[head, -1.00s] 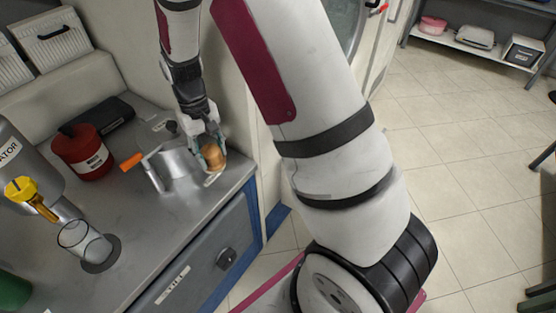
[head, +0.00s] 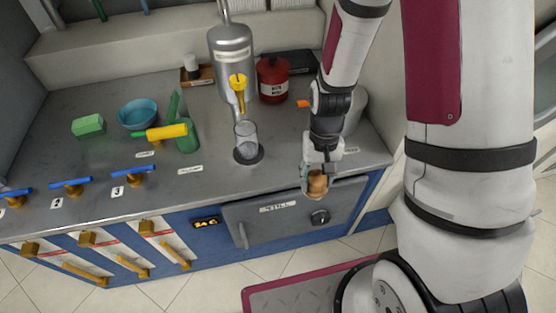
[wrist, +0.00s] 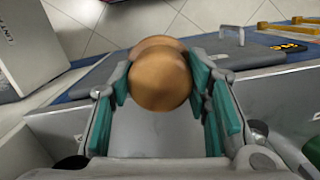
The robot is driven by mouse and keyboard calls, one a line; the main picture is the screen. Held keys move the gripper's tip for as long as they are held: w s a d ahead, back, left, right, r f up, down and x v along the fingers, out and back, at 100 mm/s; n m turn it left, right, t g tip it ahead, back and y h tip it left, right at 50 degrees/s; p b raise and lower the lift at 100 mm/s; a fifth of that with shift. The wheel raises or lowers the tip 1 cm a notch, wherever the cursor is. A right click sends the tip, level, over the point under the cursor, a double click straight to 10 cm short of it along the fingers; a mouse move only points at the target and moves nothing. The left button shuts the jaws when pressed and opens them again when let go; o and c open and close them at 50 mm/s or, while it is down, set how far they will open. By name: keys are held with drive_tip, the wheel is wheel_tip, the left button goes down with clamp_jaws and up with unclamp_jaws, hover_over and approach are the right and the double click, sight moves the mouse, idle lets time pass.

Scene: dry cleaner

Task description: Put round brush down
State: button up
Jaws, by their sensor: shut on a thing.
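The round brush (head: 317,183) shows as a rounded brown, wooden-looking piece at the front edge of the counter (head: 215,205). My gripper (head: 318,180) is shut on it, and the arm reaches down from above. In the wrist view the brush (wrist: 160,78) sits between the two teal finger pads of my gripper (wrist: 160,90). Its bristles cannot be made out. In the head view the brush overlaps the counter's front edge, above the grey door, and I cannot tell its exact height.
A red canister (head: 272,80) and a metal pot (head: 354,112) stand behind. Open counter lies between.

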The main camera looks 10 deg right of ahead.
drive_tip(key=shift+w+a, duration=0.2)
drive_tip(key=w, duration=0.5)
drive_tip(key=w+f, duration=0.1)
drive_tip(key=w, duration=0.9)
drive_tip(key=shift+a+f, duration=0.15)
drive_tip(key=shift+f, duration=0.1)
drive_tip(key=shift+w+f+p, duration=0.1)
drive_tip(key=shift+f+p, duration=0.2)
drive_tip(key=shift+f, duration=1.45)
drive_tip(key=shift+f, duration=0.1)
drive_tip(key=o, duration=1.3)
